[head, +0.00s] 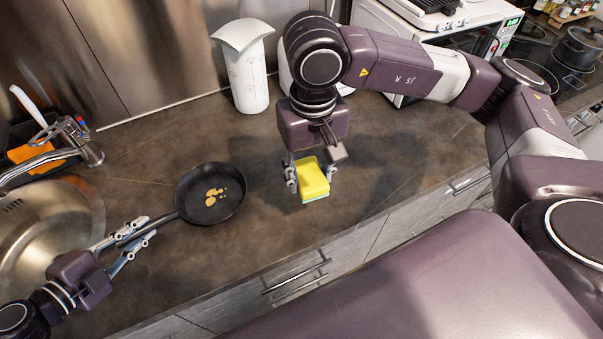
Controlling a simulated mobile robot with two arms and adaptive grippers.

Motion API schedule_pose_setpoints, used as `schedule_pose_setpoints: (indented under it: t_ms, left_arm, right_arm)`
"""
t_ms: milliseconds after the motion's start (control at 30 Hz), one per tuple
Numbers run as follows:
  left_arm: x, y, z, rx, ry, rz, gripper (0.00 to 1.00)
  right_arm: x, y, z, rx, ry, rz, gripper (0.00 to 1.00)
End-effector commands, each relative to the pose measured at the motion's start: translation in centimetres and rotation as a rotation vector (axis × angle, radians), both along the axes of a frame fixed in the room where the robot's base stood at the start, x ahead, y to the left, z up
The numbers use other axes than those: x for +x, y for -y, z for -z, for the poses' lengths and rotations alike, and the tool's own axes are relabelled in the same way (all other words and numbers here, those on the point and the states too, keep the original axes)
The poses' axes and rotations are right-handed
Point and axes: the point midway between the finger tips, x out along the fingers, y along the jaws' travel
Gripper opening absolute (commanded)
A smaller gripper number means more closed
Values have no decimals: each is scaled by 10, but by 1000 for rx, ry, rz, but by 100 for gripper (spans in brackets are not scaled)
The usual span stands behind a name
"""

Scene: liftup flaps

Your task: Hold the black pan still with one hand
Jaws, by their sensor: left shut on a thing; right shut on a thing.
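The black pan (229,207) lies on the dark countertop, with several tan food bits (215,194) in it. Its handle points down and left toward the sink. My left gripper (146,228) is shut on the handle, with its fingers on either side of it. My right gripper (311,183) is shut on a yellow sponge (313,176) with a green underside. It holds the sponge to the right of the pan, apart from it. Whether the sponge touches the counter I cannot tell.
The steel sink (82,200) with a faucet (75,148) is at the left. A white vase-like container (247,75) stands at the back wall. A white appliance (386,22) and a stove with a pot (582,45) are at the back right. The counter (398,178) right of the sponge is clear.

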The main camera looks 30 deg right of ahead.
Motion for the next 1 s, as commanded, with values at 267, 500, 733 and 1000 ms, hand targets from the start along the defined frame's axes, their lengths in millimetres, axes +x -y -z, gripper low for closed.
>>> schedule_pose_setpoints:
  t_ms: [267,500,733,1000]
  left_arm:
    - [0,1,-2,-2,1,1,0]
    - [0,1,-2,-2,1,1,0]
    - [0,1,-2,-2,1,1,0]
    - [0,1,-2,-3,1,2,0]
  right_arm:
    - [34,-31,5,1,0,454,19]
    - [63,-60,11,1,-1,896,19]
    - [87,-89,18,0,-1,1323,19]
    - [110,-124,26,0,-1,1824,19]
